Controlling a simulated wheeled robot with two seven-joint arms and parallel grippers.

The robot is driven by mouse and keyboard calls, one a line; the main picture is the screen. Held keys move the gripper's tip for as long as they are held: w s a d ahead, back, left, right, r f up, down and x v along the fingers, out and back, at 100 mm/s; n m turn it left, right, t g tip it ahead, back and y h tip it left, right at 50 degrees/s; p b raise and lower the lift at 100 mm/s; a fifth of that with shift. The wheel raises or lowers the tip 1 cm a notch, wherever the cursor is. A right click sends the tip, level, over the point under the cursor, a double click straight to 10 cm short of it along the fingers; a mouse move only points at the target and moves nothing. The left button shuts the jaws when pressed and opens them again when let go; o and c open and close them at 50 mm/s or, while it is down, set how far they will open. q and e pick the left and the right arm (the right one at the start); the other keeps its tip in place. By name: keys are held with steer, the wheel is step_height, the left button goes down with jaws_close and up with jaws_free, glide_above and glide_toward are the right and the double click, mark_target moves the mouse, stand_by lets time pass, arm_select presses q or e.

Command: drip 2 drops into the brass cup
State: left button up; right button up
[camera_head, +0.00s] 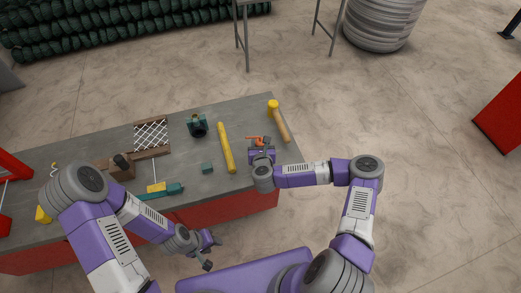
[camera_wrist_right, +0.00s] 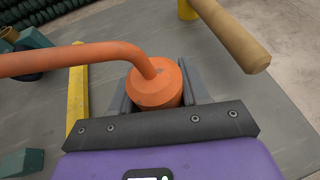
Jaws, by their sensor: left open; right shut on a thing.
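An orange oil can (camera_wrist_right: 155,88) with a long curved spout (camera_wrist_right: 70,57) stands between the fingers of my right gripper (camera_head: 260,147), which is shut on it. The spout points left in both views. In the head view the can (camera_head: 258,140) is over the right end of the grey bench, partly hidden by the gripper. I cannot tell whether it touches the bench. My left gripper (camera_head: 212,252) is open and empty, off the bench's front edge.
On the bench (camera_head: 232,110) lie a yellow bar (camera_head: 226,148), a mallet (camera_head: 279,120), a green block (camera_head: 207,168), a dark green device (camera_head: 197,125), a wire mesh frame (camera_head: 151,135), a brown block (camera_head: 121,167) and a teal tool (camera_head: 161,192). Bare bench surrounds the green block.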

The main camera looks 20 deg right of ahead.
steer(key=shift+r+p, duration=1.45)
steer(key=shift+r, duration=3.55)
